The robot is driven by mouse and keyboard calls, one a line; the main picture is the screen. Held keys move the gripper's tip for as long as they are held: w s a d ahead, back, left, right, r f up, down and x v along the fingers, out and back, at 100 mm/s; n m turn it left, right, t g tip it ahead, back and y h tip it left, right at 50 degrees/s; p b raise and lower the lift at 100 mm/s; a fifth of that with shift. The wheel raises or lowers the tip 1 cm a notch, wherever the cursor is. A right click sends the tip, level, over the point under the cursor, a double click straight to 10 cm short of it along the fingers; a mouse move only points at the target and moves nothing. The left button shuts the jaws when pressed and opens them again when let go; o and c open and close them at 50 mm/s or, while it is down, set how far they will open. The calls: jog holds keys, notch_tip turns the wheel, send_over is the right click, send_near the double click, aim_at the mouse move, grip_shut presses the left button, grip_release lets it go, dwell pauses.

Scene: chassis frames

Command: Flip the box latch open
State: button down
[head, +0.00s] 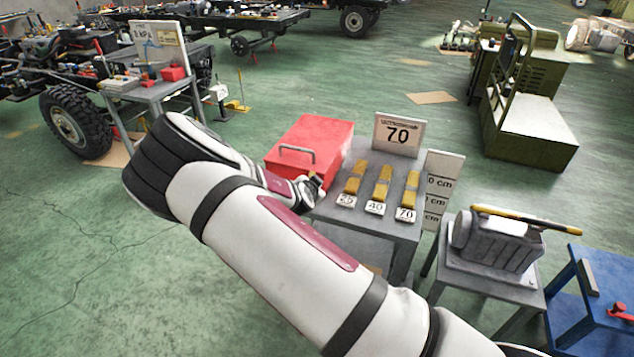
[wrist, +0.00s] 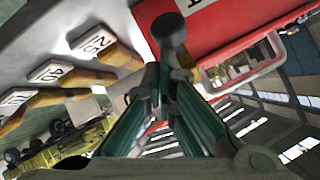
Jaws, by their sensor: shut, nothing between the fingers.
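The red box (head: 322,138) stands on the grey table, with a metal handle (head: 297,150) on its top. Its red surface also fills the upper right of the wrist view (wrist: 222,32). A dark piece with a round end (wrist: 172,28), which looks like the latch, shows against the red there. My gripper (head: 313,188) is at the box's near right corner in the head view, where the arm partly hides the box. In the wrist view my gripper (wrist: 160,78) is shut and empty, its fingertips close below the dark piece. I cannot tell whether they touch.
Yellow blocks (head: 383,182) with cards 25, 40 and 70 lie on the grey table (head: 375,228), just right of my gripper. A sign reading 70 (head: 398,135) stands behind them. A grey machine with a yellow-and-black bar (head: 497,240) is farther right. Green floor is open behind.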

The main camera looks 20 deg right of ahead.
jog(key=shift+s+a+f+t+h+b, duration=0.25)
jog(key=shift+f+t+h+b, duration=0.15)
jog(key=shift+f+t, duration=0.3)
jog(key=shift+s+a+f+t+h+b, duration=0.15)
jog(key=shift+s+f+t+h+b, duration=0.2)
jog(key=shift+f+t+b, duration=0.35)
jog(key=shift+s+a+f+t+h+b, duration=0.2)
jog(key=shift+f+t+h+b, duration=0.15)
jog(key=shift+f, duration=0.7)
